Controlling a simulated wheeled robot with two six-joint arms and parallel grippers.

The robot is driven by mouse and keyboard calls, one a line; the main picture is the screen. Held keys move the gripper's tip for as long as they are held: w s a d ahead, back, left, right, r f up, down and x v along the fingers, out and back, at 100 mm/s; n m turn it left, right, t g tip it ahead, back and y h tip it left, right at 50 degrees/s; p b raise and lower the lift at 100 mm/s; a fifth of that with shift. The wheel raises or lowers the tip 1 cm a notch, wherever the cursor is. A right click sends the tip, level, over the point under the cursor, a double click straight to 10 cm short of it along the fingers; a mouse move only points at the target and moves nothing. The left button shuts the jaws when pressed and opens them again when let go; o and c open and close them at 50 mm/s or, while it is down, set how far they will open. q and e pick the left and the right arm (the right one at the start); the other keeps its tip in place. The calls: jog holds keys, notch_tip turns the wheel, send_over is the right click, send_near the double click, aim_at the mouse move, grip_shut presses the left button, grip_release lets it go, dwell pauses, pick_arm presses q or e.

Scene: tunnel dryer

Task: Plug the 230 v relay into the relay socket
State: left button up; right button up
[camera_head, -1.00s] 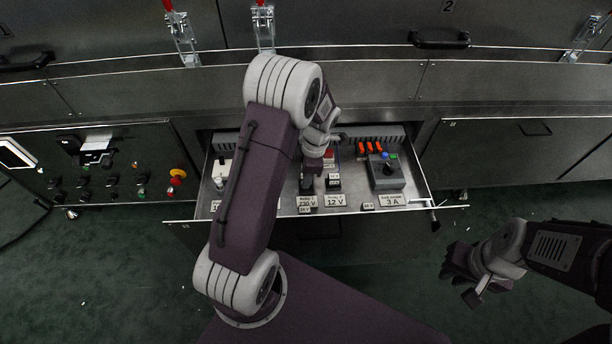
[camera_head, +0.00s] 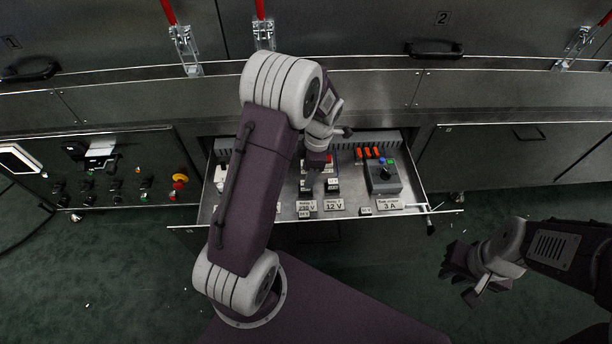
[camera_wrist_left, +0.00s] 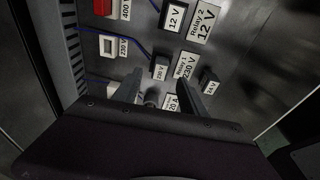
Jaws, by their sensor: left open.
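My left gripper (camera_head: 314,180) is over the open drawer, jaws open and pointing down. In the left wrist view its two fingers (camera_wrist_left: 160,96) stand apart near the "Relay 1 230 V" label (camera_wrist_left: 186,65). A small block marked "230 V" (camera_wrist_left: 161,68) sits beside that label, just beyond the fingers. A round grey part and a "20 A" label (camera_wrist_left: 172,103) show between the fingers. I cannot tell which part is the socket. A block marked "12 V" (camera_wrist_left: 175,17) sits by the "Relay 2 12 V" label (camera_wrist_left: 202,20). My right gripper (camera_head: 464,283) hangs outside the drawer, its jaw state unclear.
A grey box with a black knob (camera_head: 383,176) stands at the drawer's right, near orange parts (camera_head: 369,152). Small "24 V" blocks (camera_wrist_left: 210,85) lie near the front. Red (camera_wrist_left: 122,9) and white (camera_wrist_left: 108,45) framed parts line the other side. A control panel (camera_head: 110,170) is left.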

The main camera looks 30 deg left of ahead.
pick_arm(q)
jog(key=r, duration=0.1)
jog(key=r+p, duration=0.1)
jog(key=r, duration=0.1)
jog(key=shift+w+d+r, duration=0.15)
jog(key=shift+d, duration=0.05)
pick_arm(e)
jog(key=shift+r, duration=0.85)
